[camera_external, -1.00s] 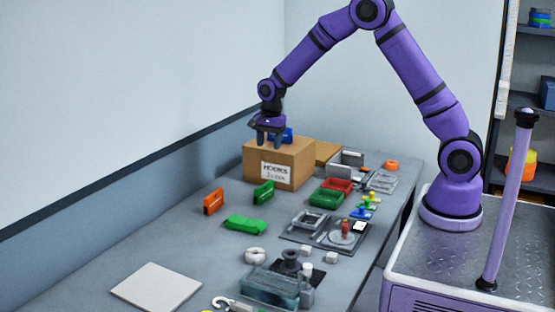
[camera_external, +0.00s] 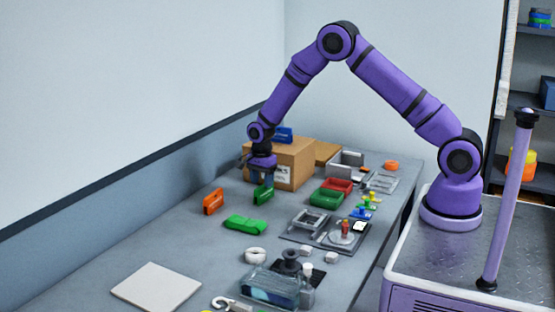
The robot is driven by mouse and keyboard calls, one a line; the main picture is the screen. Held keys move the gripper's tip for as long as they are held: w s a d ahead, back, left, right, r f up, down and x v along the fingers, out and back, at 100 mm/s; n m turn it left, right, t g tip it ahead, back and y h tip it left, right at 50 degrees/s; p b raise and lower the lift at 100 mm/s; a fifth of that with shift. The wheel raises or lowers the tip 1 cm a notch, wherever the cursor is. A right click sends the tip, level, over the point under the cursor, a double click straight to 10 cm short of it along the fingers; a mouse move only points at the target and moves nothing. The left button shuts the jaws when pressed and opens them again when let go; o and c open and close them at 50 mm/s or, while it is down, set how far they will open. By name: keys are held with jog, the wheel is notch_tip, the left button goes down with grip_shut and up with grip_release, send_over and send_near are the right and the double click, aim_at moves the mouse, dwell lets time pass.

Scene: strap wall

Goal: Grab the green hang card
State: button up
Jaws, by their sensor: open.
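One green hang card (camera_external: 264,195) stands upright on the grey table, in front of the cardboard box. Another green piece (camera_external: 246,224) of similar colour lies flat on the table, nearer the camera. My gripper (camera_external: 262,180) is open and points down, just above the upright green card. Its fingers overlap the top of that card in the picture. I cannot tell whether they touch it or straddle it.
The labelled cardboard box (camera_external: 303,163) stands close behind my gripper, with a blue card (camera_external: 283,134) on top. An orange card (camera_external: 213,201) stands to the left. Green (camera_external: 327,199) and red (camera_external: 339,185) trays are to the right. The table's left front holds a white panel (camera_external: 156,288).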

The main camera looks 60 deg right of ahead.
aim_at(264, 191)
jog(key=f, duration=0.3)
jog(key=d+f, duration=0.1)
jog(key=f, duration=0.1)
jog(key=shift+s, duration=0.15)
jog(key=shift+a, duration=0.1)
jog(key=shift+c, duration=0.5)
grip_shut()
